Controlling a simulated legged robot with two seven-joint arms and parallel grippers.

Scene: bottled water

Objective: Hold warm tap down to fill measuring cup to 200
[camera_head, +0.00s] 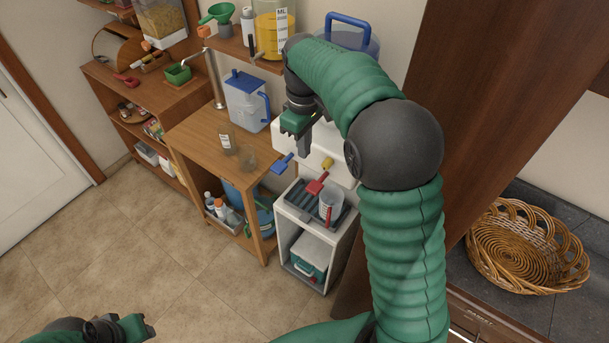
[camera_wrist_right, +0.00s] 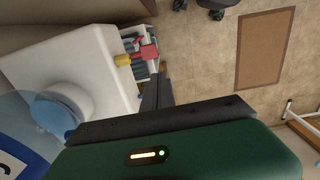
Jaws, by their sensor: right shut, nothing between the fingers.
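A white water dispenser (camera_head: 346,170) has a blue tap (camera_head: 283,164), a red tap (camera_head: 318,184) and a yellow tap (camera_head: 327,164). A clear measuring cup (camera_head: 330,206) with red markings stands on the dark drip tray (camera_head: 298,201) below the red tap; its water level is too small to read. My right gripper (camera_head: 304,150) is shut and empty above the taps, between blue and yellow. In the right wrist view its fingers (camera_wrist_right: 157,92) are apart from the yellow tap (camera_wrist_right: 123,60) and red tap (camera_wrist_right: 149,52). My left gripper (camera_head: 138,326) is low at bottom left, its opening unclear.
A wooden table (camera_head: 200,135) left of the dispenser holds a blue-lidded pitcher (camera_head: 245,101), a small bottle (camera_head: 226,144) and a glass (camera_head: 249,160). A shelf above holds a yellow-filled container (camera_head: 273,30). A wicker basket (camera_head: 525,248) sits on the right counter. The floor at left is clear.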

